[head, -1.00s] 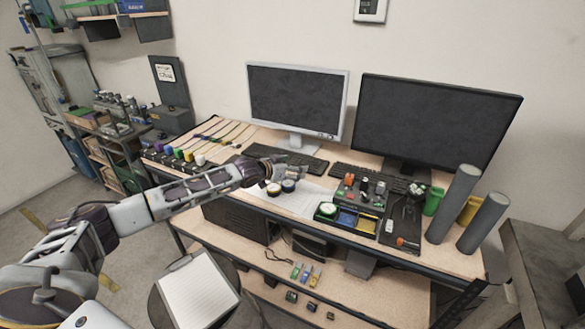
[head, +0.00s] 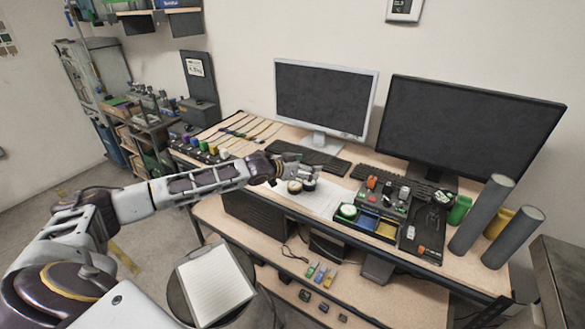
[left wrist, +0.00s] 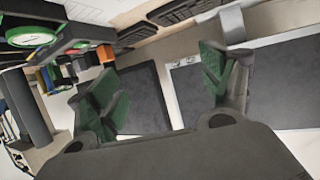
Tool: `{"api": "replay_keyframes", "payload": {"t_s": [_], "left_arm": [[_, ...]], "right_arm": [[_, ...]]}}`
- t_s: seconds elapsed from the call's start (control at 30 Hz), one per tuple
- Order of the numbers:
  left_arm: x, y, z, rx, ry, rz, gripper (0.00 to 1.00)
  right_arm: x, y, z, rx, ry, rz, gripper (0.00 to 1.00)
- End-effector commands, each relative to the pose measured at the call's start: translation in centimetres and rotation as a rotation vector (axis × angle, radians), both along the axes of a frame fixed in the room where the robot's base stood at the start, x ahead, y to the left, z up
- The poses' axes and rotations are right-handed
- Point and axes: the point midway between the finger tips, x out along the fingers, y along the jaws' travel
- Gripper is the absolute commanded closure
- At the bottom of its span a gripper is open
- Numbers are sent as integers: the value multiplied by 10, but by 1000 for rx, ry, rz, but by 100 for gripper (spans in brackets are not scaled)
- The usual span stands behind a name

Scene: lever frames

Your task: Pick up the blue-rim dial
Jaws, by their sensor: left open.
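The blue-rim dial (head: 309,184) lies on the white paper on the desk in the head view; its dark blue rim and pale face are small there. A yellowish-rim dial (head: 294,187) sits just left of it. My left gripper (head: 299,166) is open and empty, just behind and above the two dials in the picture. In the left wrist view its two green-padded fingers (left wrist: 165,88) are spread wide with nothing between them. I cannot make out the blue-rim dial in that view. My right gripper is not in view.
A green-rim dial (head: 347,211) sits in a compartment tray right of the paper; it also shows in the wrist view (left wrist: 30,36). Two monitors (head: 325,105) and keyboards stand behind. Grey tubes (head: 482,215) stand at the right. The paper (head: 318,203) has free room.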

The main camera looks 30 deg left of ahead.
Motion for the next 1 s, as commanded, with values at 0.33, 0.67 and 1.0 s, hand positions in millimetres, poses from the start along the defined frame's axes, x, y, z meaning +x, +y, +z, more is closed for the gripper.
{"api": "replay_keyframes", "payload": {"t_s": [0.33, 0.67, 1.0], "left_arm": [[-26, 10, 11, 2, 0, 0, 20], [-48, 18, 20, 3, 0, 1, 20], [-60, 21, 26, 2, -1, -2, 20]], "right_arm": [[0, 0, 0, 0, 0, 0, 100], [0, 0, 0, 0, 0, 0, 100], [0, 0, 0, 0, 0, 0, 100]]}}
